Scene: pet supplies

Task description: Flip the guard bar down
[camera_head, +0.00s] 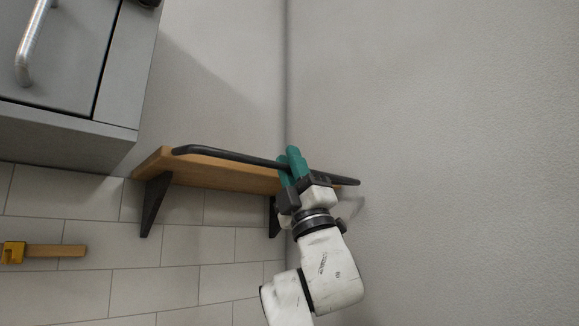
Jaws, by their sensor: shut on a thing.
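The guard bar (228,155) is a thin dark rod with a bent left end. It runs along the near edge of a wooden shelf (212,176) on dark brackets, and its right end reaches past my gripper. My gripper (292,160) has green fingers and is shut on the bar right of its middle. The fingers hide a short stretch of the bar and the right part of the shelf.
A grey cabinet (65,125) with a metal handle (32,45) stands at the upper left. A yellow and wooden tool (42,251) is at the lower left against pale tiles. The plain wall at the right is clear.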

